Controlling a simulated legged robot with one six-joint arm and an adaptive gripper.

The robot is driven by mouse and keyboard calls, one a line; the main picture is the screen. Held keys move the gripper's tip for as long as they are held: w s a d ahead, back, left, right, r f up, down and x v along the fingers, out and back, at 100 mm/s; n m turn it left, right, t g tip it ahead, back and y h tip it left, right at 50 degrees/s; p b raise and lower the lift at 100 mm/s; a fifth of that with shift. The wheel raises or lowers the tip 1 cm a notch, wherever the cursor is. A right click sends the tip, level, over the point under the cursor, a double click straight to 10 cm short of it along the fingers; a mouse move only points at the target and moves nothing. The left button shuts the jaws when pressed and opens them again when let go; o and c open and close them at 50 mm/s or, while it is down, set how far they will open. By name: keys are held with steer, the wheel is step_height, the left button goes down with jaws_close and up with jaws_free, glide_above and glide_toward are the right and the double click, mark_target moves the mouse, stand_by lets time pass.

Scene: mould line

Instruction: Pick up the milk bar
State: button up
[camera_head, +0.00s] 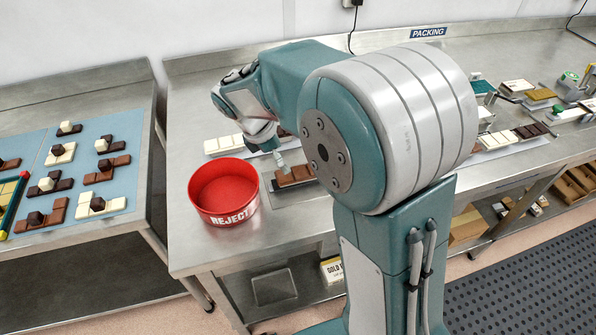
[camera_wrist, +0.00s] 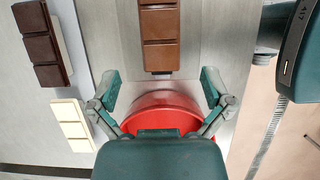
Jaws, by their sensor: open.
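The milk bar (camera_head: 293,175), a mid-brown segmented bar, lies on a grey plate (camera_head: 277,191) right of the red bin; my arm partly hides it. In the wrist view the milk bar (camera_wrist: 160,35) is at the top centre, cut by the top edge. My gripper (camera_wrist: 159,86) is open and empty, its fingers spread wider than the bar. The bar's near end is just ahead of the fingertips, between their lines. In the head view my gripper (camera_head: 272,148) is above the bench just behind the bar, partly hidden by its own wrist.
A red REJECT bin (camera_head: 222,192) stands close left of the bar; it also shows below my fingers in the wrist view (camera_wrist: 160,98). A white bar (camera_head: 223,143) lies behind it. A darker brown bar (camera_wrist: 42,45) is at upper left in the wrist view. Chocolates cover the left bench's blue mat (camera_head: 125,140).

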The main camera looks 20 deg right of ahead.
mark_target(297, 172)
steer(key=x, duration=0.5)
steer(key=shift+d+f, duration=0.2)
steer(key=shift+d, duration=0.35)
steer(key=c, duration=1.2)
steer(key=shift+r, duration=0.1)
